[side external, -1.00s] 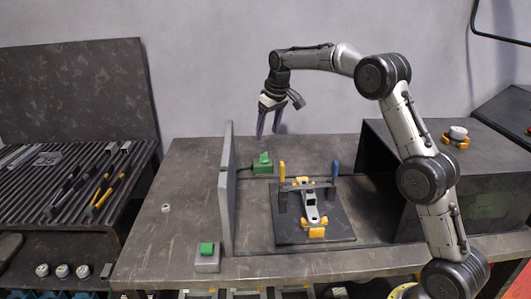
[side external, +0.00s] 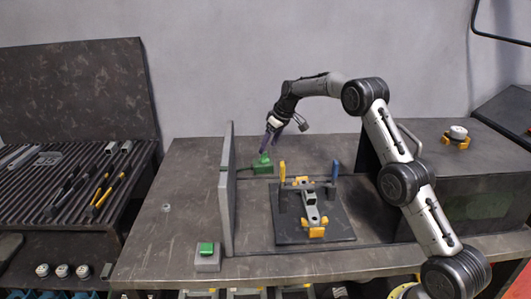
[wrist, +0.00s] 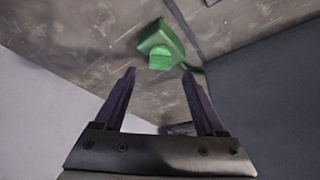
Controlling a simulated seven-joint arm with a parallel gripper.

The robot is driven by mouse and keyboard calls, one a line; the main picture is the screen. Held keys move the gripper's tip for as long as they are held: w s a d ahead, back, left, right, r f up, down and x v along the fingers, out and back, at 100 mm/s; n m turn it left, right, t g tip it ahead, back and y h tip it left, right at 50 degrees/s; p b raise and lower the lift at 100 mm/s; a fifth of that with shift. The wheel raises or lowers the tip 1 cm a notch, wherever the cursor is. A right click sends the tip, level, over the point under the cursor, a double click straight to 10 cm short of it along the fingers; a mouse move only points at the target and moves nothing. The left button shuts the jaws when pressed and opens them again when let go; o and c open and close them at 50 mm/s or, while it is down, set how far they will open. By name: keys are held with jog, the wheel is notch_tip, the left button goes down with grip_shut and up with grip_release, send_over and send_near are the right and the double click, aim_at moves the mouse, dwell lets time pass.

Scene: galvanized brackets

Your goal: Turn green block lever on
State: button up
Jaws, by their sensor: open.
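In the wrist view both fingers of my gripper (wrist: 157,72) are spread apart. I cannot tell whether a fingertip touches the lever.
An upright grey panel (side external: 227,195) stands close left of the block. A dark fixture plate (side external: 290,233) with a grey bracket (side external: 311,205) and yellow and blue clamps is to the right. A grey box with a green button (side external: 206,250) sits at the front. The table's left part is mostly clear.

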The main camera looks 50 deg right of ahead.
aim_at(265, 153)
jog(key=shift+x, duration=2.15)
grip_shut()
